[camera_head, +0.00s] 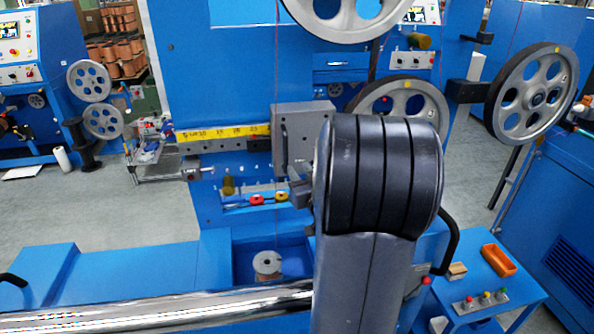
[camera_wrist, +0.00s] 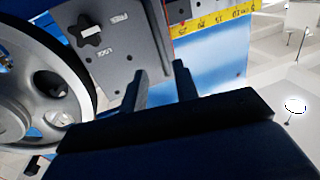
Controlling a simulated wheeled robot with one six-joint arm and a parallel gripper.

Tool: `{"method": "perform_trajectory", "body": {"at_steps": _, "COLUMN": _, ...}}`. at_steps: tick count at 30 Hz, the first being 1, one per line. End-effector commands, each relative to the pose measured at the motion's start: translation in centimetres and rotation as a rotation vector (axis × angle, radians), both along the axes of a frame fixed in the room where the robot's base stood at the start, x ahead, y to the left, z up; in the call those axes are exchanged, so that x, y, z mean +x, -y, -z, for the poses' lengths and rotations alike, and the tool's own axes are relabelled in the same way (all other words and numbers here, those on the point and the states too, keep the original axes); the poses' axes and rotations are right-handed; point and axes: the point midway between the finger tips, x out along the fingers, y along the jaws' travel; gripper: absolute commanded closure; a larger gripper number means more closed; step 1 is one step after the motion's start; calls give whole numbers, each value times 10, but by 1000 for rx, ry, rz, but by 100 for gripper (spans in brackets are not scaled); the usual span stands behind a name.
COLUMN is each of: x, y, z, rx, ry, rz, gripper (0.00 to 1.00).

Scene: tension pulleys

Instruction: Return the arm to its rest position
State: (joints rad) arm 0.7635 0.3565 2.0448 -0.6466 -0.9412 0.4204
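My arm (camera_head: 380,180) stands raised in the middle of the head view, its dark ribbed link in front of the blue machine. In the wrist view my gripper (camera_wrist: 160,72) shows two dark fingers with a clear gap between them and nothing held. The fingers point toward a grey plate (camera_wrist: 112,45) with a black knob marked FREE and LOCK. I cannot tell how far the tips are from the plate. In the head view my arm hides much of the gripper.
Spoked pulleys stand right of my arm (camera_head: 530,92), above it (camera_head: 345,8) and behind it (camera_head: 400,108). A yellow scale (camera_head: 225,132) runs left of the grey box (camera_head: 300,138). An orange tray (camera_head: 499,260) sits on a blue side table. Open floor shows at left.

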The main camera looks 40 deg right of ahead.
Motion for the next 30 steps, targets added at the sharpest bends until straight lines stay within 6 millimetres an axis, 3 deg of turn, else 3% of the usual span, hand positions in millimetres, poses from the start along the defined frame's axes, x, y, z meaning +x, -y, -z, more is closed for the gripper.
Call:
{"method": "perform_trajectory", "body": {"at_steps": 8, "x": 20, "y": 4, "z": -1, "rx": 1, "ry": -2, "rz": -3, "gripper": 71}}
{"method": "perform_trajectory", "body": {"at_steps": 24, "x": 108, "y": 27, "z": -1, "rx": 1, "ry": -1, "rz": -2, "gripper": 71}}
{"method": "perform_trajectory", "body": {"at_steps": 30, "x": 107, "y": 23, "z": -2, "rx": 1, "ry": -1, "rz": -2, "gripper": 71}}
